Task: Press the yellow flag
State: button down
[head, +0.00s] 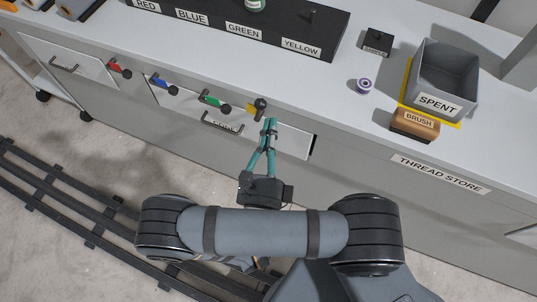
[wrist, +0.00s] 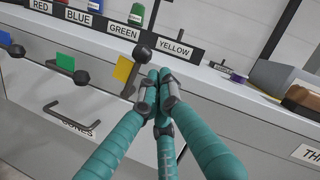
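The yellow flag (head: 251,110) sits on a dark lever with a round black knob at the counter's front edge. In the wrist view, the yellow flag (wrist: 123,69) stands up left of my fingertips, its knob above and right of it. My gripper (head: 270,122) has teal fingers with grey tips, drawn together and empty. In the wrist view, the tips of my gripper (wrist: 158,80) are just right of and below the flag's lever. I cannot tell whether they touch it. The YELLOW label (head: 302,47) is on the black rack behind.
Green (head: 210,100), blue (head: 158,81) and red (head: 115,66) flags line the edge to the left. A drawer handle (head: 222,123) is below. A purple spool (head: 365,86), a brush (head: 414,124) and a SPENT bin (head: 446,75) stand right. The counter behind the yellow flag is clear.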

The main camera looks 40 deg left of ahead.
jog(key=d+v, duration=0.1)
jog(key=v, duration=1)
jog(key=shift+f+b, duration=0.3)
jog(key=shift+w, duration=0.2)
